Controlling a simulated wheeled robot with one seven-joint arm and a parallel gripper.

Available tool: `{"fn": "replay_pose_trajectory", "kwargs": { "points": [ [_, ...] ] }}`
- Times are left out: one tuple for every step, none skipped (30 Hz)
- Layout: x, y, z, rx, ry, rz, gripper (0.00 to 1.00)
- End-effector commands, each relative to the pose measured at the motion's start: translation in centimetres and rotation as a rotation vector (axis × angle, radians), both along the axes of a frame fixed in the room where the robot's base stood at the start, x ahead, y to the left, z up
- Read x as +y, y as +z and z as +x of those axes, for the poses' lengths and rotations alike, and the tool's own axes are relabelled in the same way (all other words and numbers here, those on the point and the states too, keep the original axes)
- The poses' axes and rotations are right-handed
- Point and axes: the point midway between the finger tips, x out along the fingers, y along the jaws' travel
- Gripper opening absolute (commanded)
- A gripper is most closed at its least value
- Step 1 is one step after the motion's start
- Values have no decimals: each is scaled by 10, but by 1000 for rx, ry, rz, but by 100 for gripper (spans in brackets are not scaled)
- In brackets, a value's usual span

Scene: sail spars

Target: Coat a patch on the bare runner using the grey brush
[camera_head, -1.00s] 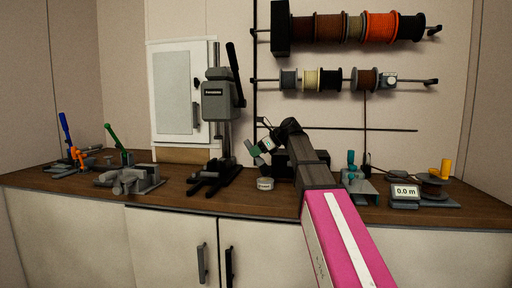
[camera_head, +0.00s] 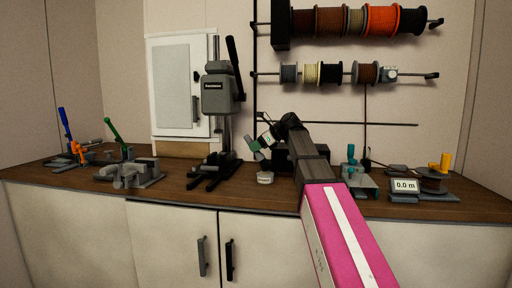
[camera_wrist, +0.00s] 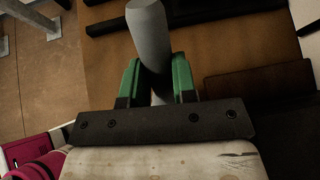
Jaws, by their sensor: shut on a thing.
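The bristles are hidden. A small white labelled tin (camera_head: 265,178) stands on the bench just below the gripper. I cannot tell which thing is the bare runner.
The press (camera_head: 217,95) stands left of the gripper. Grey clamps (camera_head: 128,174) and coloured-handled tools are further left. A teal-handled fixture (camera_head: 356,180) and a length meter (camera_head: 405,188) are right. Spools hang on wall rods. The bench's front edge has some clear room.

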Motion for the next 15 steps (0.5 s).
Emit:
{"fn": "replay_pose_trajectory", "kwargs": {
  "points": [
    [0,-1,0,0,0,0,2],
    [0,-1,0,0,0,0,2],
    [0,-1,0,0,0,0,2],
    [0,-2,0,0,0,0,2],
    [0,-2,0,0,0,0,2],
    [0,-2,0,0,0,0,2],
    [0,-3,0,0,0,0,2],
    [0,-3,0,0,0,0,2],
    [0,-3,0,0,0,0,2],
    [0,-4,0,0,0,0,2],
    [0,-4,0,0,0,0,2],
    [0,-4,0,0,0,0,2],
    [0,-5,0,0,0,0,2],
    [0,-5,0,0,0,0,2],
    [0,-5,0,0,0,0,2]
  ]
}}
